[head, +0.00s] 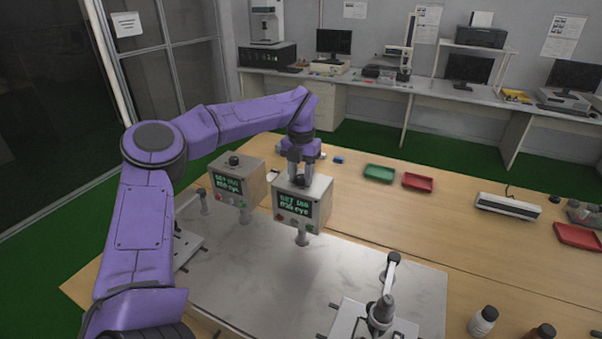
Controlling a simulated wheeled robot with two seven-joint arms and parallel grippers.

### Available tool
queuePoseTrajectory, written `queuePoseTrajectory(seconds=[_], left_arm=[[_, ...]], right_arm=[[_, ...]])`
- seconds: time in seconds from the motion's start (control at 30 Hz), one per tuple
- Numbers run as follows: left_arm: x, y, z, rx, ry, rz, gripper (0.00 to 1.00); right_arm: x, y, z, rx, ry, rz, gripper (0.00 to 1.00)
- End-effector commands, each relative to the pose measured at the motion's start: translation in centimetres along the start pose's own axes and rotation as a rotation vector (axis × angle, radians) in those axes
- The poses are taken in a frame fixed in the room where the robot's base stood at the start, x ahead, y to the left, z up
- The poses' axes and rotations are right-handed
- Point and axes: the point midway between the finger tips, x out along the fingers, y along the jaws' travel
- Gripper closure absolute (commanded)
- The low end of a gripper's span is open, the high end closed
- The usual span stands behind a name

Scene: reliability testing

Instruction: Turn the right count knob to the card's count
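Two counter boxes with green-lit screens stand on the metal plate. The right box (303,217) has a dark knob (301,181) on its top, and the left box (251,187) has a dark knob (234,160) on its top. My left gripper (300,172) points down over the right box, with its fingers at that box's knob. Whether the fingers grip the knob cannot be made out at this size. The screen lettering is too small to read surely. I cannot pick out the card with its count. My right gripper is not in view.
The metal plate (260,275) carries a lever fixture (380,312) at front right and another at left. Green (380,173) and red (418,182) trays lie behind on the wooden table. Bottles (483,321) stand at front right.

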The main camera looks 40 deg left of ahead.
Motion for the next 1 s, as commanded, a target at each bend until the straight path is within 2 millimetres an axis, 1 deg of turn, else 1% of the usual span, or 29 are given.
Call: queuePoseTrajectory(seconds=[0.03,0.07,0.3,0.4,0.47,0.63,0.7,0.8,0.9,1.0], left_arm=[[0.2,0.0,0.0,0.0,0.002,0.001,0.44],[0.1,0.0,0.0,0.0,0.001,0.001,0.41],[-0.1,0.1,0.1,0.0,-0.005,0.001,0.41],[-0.7,0.0,0.2,0.0,-0.008,0.002,0.41],[-1.6,0.0,0.2,-0.001,-0.011,0.002,0.41],[-5.7,0.0,0.1,-0.002,-0.012,0.001,0.41],[-7.3,0.1,0.1,-0.002,-0.009,0.003,0.41],[-9.2,0.1,0.1,-0.002,-0.007,0.003,0.41],[-10.2,0.1,0.0,-0.001,-0.005,0.002,0.41],[-10.6,0.1,0.0,-0.001,-0.004,0.001,0.41]], right_arm=[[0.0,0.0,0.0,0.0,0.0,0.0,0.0],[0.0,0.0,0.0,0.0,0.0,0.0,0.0],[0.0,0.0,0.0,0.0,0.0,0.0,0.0],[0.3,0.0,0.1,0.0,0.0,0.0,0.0],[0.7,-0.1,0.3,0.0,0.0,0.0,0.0],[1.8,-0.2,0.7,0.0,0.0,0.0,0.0],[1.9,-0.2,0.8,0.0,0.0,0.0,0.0],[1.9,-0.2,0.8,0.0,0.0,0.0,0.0],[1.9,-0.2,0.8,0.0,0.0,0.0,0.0],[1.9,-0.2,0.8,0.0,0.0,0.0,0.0]])
